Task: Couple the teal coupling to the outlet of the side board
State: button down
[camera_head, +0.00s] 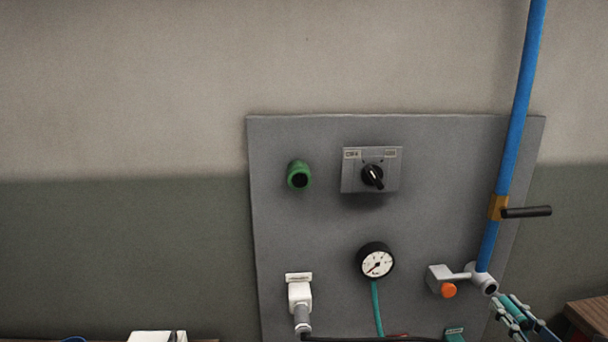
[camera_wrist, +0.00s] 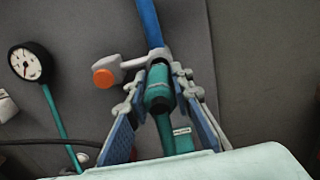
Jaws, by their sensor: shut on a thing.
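The teal coupling (camera_wrist: 158,88) is between the fingers of my gripper (camera_wrist: 165,80), which is shut on it. In the head view the coupling (camera_head: 513,313) and my gripper (camera_head: 514,308) are at the lower right. The outlet (camera_head: 488,286) is a grey-white fitting at the foot of the blue pipe, and its dark round mouth shows in the head view. The coupling is just below and right of that mouth, with a small gap apparent. In the wrist view the outlet (camera_wrist: 158,55) is right behind the coupling, whose far end is partly hidden by the fingers.
The grey side board (camera_head: 320,230) carries a gauge (camera_head: 376,261), a rotary switch (camera_head: 372,177), a green fitting (camera_head: 299,175) and a white connector (camera_head: 299,293). An orange button (camera_head: 448,290) is close left of the outlet. A black lever (camera_head: 526,211) sticks out above; a wooden box (camera_head: 590,318) stands right.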

jog(key=shift+w+a, duration=0.1)
jog(key=shift+w, duration=1.3)
jog(key=c, duration=1.6)
grip_release()
